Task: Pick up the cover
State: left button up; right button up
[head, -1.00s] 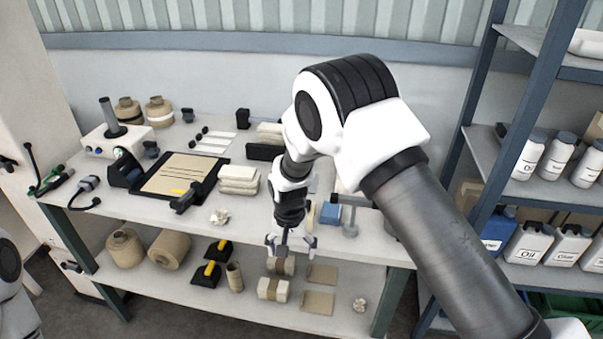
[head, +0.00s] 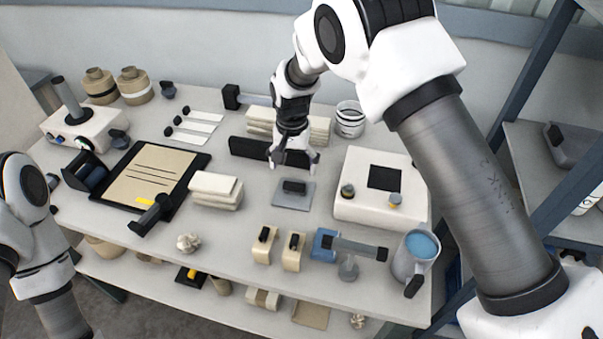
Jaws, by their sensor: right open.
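The likely cover is a flat grey square plate (head: 292,201) with a dark block-like handle on top, lying on the upper tabletop. My right gripper (head: 292,163) points down just behind and above the handle. Its fingers are spread and nothing is between them. It looks apart from the plate, though the exact gap is hard to judge. My left arm shows at the left edge, but its gripper is out of the picture.
A white box with knobs (head: 352,210) stands right of the plate, and folded pale stacks (head: 216,186) lie left. A black bar (head: 250,150) is behind. Two tan blocks (head: 264,247), a blue block with a grey tool (head: 358,248) and a mug (head: 411,257) line the front.

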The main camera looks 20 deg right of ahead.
aim_at(294, 185)
jog(key=shift+s+a+f+p, duration=0.25)
jog(key=shift+s+f+p, duration=0.2)
jog(key=shift+f, duration=0.1)
jog(key=shift+s+a+f+p, duration=0.2)
jog(key=shift+s+f+p, duration=0.25)
jog(key=shift+f, duration=0.1)
jog(key=f, duration=0.3)
jog(key=d+f+p, duration=0.1)
jog(key=shift+w+f, duration=0.15)
jog(key=shift+w, duration=0.25)
jog(key=shift+w+f, duration=0.1)
jog(key=shift+a, duration=0.1)
jog(key=shift+s+a+r, duration=0.1)
jog(key=shift+s+r, duration=0.15)
jog(key=c, duration=1.1)
pick_arm(q)
jog(key=r, duration=0.2)
jog(key=s+r, duration=0.1)
jog(key=shift+a, duration=0.3)
pick_arm(e)
jog(key=shift+c, duration=0.7)
